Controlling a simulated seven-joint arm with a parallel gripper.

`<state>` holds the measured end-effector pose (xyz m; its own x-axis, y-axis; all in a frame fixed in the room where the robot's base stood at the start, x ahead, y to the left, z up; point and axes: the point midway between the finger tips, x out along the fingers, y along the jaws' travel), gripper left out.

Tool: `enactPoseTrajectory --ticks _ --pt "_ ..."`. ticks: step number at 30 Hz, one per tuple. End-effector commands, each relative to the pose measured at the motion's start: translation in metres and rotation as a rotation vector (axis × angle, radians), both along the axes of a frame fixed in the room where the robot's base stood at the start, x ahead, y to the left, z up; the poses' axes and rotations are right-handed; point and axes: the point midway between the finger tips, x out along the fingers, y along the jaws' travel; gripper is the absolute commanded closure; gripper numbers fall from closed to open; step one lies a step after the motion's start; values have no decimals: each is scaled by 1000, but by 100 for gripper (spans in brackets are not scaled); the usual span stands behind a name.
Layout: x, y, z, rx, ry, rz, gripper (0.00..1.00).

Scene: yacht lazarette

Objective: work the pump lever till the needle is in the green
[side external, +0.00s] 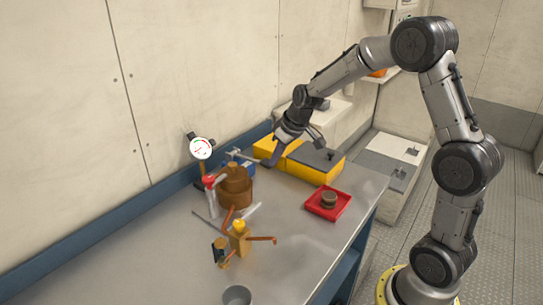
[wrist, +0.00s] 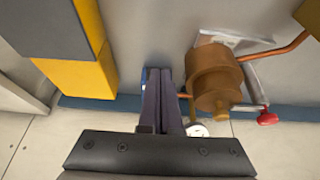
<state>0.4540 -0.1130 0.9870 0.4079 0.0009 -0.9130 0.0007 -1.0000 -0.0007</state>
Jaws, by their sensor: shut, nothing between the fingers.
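The bronze-brown pump body (side external: 234,187) stands on the bench near the wall; it also shows in the wrist view (wrist: 213,75). A red knob (side external: 209,181) is beside it, at the end of a grey rod in the wrist view (wrist: 267,118). A grey bar (side external: 240,155) runs from near the pump towards my gripper; I cannot tell which part is the lever. The round white gauge (side external: 202,148) stands behind the pump, its needle too small to read. My gripper (side external: 268,162) is shut and empty, right of the pump. Its fingers (wrist: 162,85) show no contact with the pump.
Yellow boxes with grey tops (side external: 315,164) stand right of my gripper. A red tray (side external: 327,205) holds a round brown item. A yellow bottle-like object (side external: 239,238) with copper-coloured pieces and a grey cup (side external: 237,295) are towards the front. The bench's front right is clear.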

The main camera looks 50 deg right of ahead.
Motion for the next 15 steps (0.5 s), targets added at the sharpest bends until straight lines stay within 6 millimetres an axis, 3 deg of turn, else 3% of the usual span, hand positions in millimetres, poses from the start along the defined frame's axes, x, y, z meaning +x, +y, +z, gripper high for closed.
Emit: enactPoseTrajectory --ticks 6,15 --pt "-19 -1 48 -4 -17 -3 100" --pt "-49 -1 93 -5 -18 -2 100"
